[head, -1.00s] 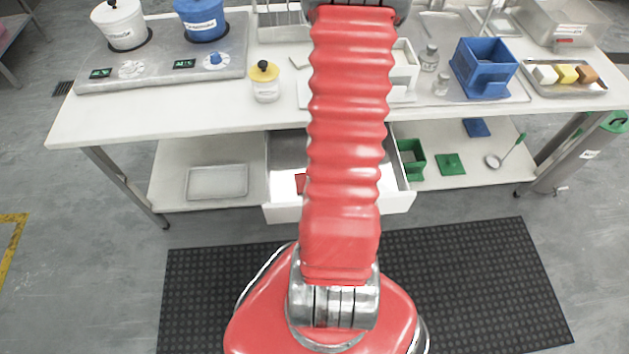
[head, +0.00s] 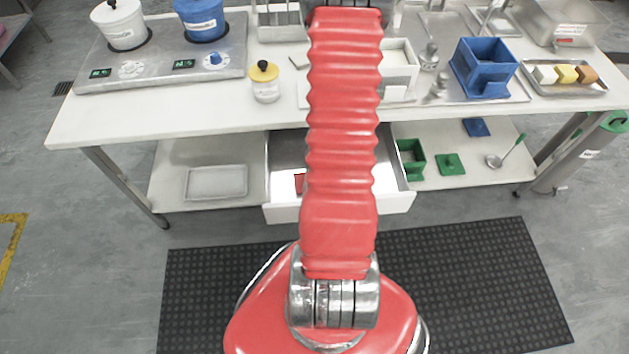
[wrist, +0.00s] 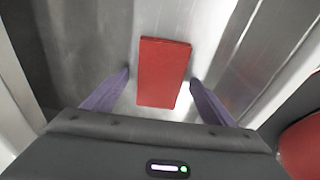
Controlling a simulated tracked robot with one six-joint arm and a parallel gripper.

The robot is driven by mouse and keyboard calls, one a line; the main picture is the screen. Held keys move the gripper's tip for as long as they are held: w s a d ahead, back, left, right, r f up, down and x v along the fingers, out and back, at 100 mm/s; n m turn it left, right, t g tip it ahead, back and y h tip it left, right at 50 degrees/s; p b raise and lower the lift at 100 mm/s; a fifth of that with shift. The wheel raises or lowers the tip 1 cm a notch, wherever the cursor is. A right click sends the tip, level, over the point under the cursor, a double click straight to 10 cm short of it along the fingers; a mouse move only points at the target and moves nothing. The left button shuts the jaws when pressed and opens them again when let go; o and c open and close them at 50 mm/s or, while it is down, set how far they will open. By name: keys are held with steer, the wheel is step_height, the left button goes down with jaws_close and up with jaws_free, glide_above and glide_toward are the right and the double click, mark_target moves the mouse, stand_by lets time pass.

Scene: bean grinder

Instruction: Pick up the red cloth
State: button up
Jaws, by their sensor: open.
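The red cloth (wrist: 163,72) is a flat rectangle lying on the metal floor of an open drawer. In the head view only a small red corner of the cloth (head: 300,182) shows; my arm hides the rest. My gripper (wrist: 159,82) is open in the wrist view, with a purple finger on each side of the cloth's near half. The fingers appear apart from it. How high they are above the cloth I cannot tell. My gripper is hidden in the head view.
The open drawer (head: 284,213) juts out under the worktop (head: 200,118). Its walls stand close around the cloth. A yellow-lidded jar (head: 265,88) and a blue box (head: 484,75) stand on the worktop. A tray (head: 216,181) and green items (head: 449,164) lie on the lower shelf.

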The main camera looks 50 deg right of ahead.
steer(key=shift+c, duration=0.4)
steer(key=c, duration=1)
